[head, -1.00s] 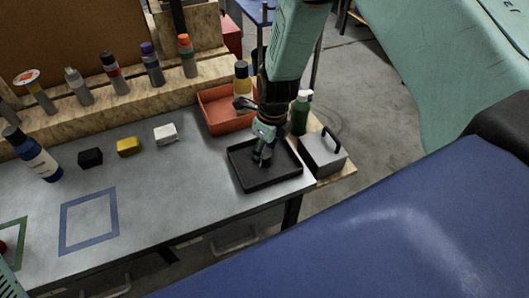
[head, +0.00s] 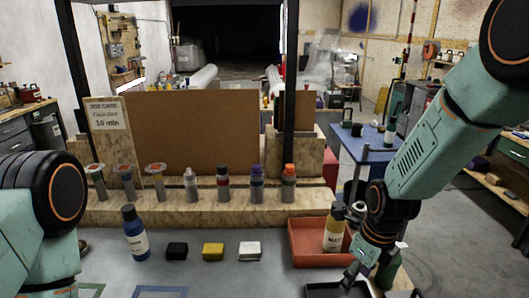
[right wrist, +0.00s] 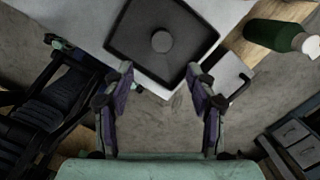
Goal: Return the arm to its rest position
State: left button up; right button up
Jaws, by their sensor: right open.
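My right gripper (head: 352,278) hangs at the lower right of the head view, over the black tray (head: 325,291) at the table's front right. In the right wrist view its two fingers (right wrist: 163,108) are spread with nothing between them. That view shows the black tray (right wrist: 120,42) ahead of the fingertips, with a round dark grey object (right wrist: 162,41) in it. My left arm shows at the left edge of the head view, but its gripper is out of frame.
A green bottle (right wrist: 275,36) and a grey box (right wrist: 228,72) are close to the tray. Blocks and a blue bottle (head: 135,235) stand further left.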

jog(key=f, duration=0.4)
jog(key=f+b, duration=0.1)
jog(key=f, duration=0.3)
jog(key=w+f, duration=0.1)
jog(key=f, duration=0.3)
jog(key=shift+w+a+b, duration=0.1)
jog(key=shift+a+b, duration=0.25)
jog(key=shift+b, duration=0.05)
jog(key=shift+w+r, duration=0.15)
jog(key=shift+r, duration=0.65)
jog(key=shift+s+r+p, duration=0.2)
jog(key=shift+r+p, duration=0.1)
jog(key=shift+r, duration=0.65)
jog(key=shift+w+f, duration=0.1)
jog(key=shift+w, duration=0.05)
